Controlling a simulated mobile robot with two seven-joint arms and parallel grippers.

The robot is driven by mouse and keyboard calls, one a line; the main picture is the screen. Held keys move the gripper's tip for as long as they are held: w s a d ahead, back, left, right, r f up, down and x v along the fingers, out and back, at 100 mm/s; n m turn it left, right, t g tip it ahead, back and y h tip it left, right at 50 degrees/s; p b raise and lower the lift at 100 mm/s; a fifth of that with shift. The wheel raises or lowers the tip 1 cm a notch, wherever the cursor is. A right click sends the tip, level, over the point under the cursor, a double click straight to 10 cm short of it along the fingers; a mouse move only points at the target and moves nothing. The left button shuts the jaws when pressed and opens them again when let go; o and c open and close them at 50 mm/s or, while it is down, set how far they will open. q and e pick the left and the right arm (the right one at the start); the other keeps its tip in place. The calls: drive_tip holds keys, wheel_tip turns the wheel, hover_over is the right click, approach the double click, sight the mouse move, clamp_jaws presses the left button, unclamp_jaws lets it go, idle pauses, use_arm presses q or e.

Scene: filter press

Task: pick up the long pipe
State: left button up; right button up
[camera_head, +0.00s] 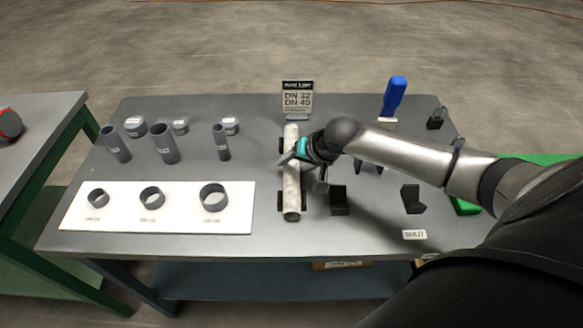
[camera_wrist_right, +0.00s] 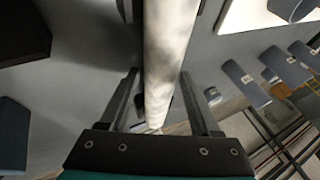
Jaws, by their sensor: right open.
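The long pipe (camera_head: 291,190) is a pale, whitish tube lying lengthwise on the grey table, resting between small dark supports. It also shows in the right wrist view (camera_wrist_right: 168,50), running between the two fingers. My right gripper (camera_head: 292,159) is at the pipe's upper middle part, reaching in from the right. In the right wrist view its open fingers (camera_wrist_right: 165,90) stand one on each side of the pipe. I cannot tell whether either finger touches it. The pipe's stretch under the gripper is partly hidden in the head view. My left gripper is not in view.
A white board (camera_head: 150,222) with several grey rings lies at left, with upright grey tubes (camera_head: 165,143) and caps behind it. A sign (camera_head: 297,97) stands beyond the pipe. Black brackets (camera_head: 412,199) and a blue-handled tool (camera_head: 394,97) are at right.

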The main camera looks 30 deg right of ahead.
clamp_jaws()
idle(0.5)
drive_tip(key=shift+r, duration=0.15)
